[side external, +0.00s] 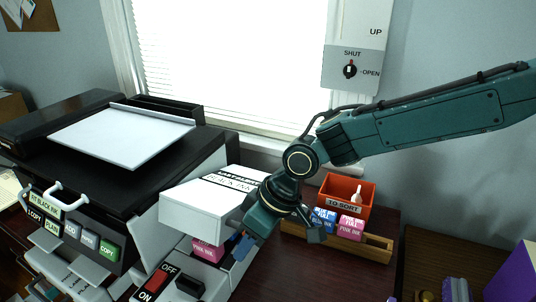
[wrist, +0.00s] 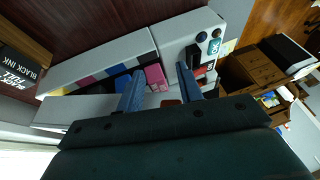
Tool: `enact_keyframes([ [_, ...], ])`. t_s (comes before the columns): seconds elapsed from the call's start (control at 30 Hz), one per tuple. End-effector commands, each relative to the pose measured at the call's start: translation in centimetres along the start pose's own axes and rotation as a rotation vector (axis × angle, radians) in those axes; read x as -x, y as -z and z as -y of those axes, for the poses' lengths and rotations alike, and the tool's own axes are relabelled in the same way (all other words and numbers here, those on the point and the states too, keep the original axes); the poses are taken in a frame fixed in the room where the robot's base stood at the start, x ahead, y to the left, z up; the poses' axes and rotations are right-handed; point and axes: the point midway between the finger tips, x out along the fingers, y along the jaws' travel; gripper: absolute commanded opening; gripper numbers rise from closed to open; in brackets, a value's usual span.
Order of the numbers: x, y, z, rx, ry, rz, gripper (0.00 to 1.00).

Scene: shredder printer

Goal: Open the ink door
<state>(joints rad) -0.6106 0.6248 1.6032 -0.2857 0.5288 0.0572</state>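A pink ink cartridge (side external: 207,250) shows below this block. In the wrist view, a pink cartridge (wrist: 155,77) and a blue one (wrist: 123,83) sit in a gap between white panels (wrist: 100,62) with coloured squares along one edge. My gripper (side external: 272,240) is at the right side of the ink section. In the wrist view its blue fingers (wrist: 160,72) are apart, with nothing clearly held between them. I cannot tell whether they touch the door.
An orange TO SORT bin (side external: 346,196) and a wooden rack (side external: 376,250) with blue and pink cartridges stand at right. A black BLACK INK box (wrist: 20,65) shows in the wrist view. A red ON/OFF switch (side external: 156,283) is at front. A wall knob (side external: 350,70) points up towards SHUT.

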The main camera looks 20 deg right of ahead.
Motion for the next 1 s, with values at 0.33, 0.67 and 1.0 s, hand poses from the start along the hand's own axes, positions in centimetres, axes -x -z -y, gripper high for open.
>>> enact_keyframes([
  [0.33, 5.0, -0.1, -0.1, -0.002, -0.001, 0.001, 0.34],
  [0.67, 9.7, 0.0, -0.1, -0.001, 0.0, 0.0, 0.34],
  [1.0, 13.6, -1.7, -1.9, -0.048, -0.044, -0.017, 0.34],
])
